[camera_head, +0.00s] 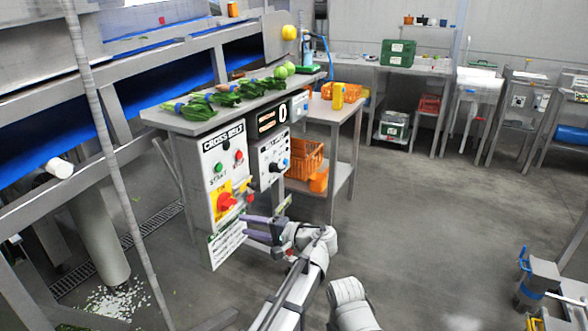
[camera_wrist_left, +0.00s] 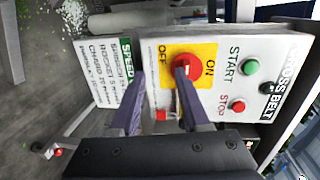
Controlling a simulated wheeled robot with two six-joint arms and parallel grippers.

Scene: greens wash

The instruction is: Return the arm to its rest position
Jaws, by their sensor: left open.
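My left arm (camera_head: 300,285) reaches forward from the bottom of the head view. My left gripper (camera_head: 248,225) is open and empty, just in front of the cross belt control panel (camera_head: 212,160). A red rotary switch (camera_head: 226,202) on a yellow plate sits close to its fingertips. In the left wrist view, the two dark fingers of the gripper (camera_wrist_left: 157,76) stand apart. One fingertip overlaps the red switch (camera_wrist_left: 187,66); I cannot tell whether it touches. The switch's marker lies nearer ON than OFF in direction, but is partly covered. My right gripper is not in view.
Green START (camera_wrist_left: 251,67) and red STOP (camera_wrist_left: 238,105) buttons sit beside the switch. A sign (camera_head: 227,243) hangs below the panel. Leafy bunches lie on the shelf (camera_head: 185,122) above. A steel table (camera_head: 340,112) with orange crates stands behind. Open floor (camera_head: 440,220) lies right.

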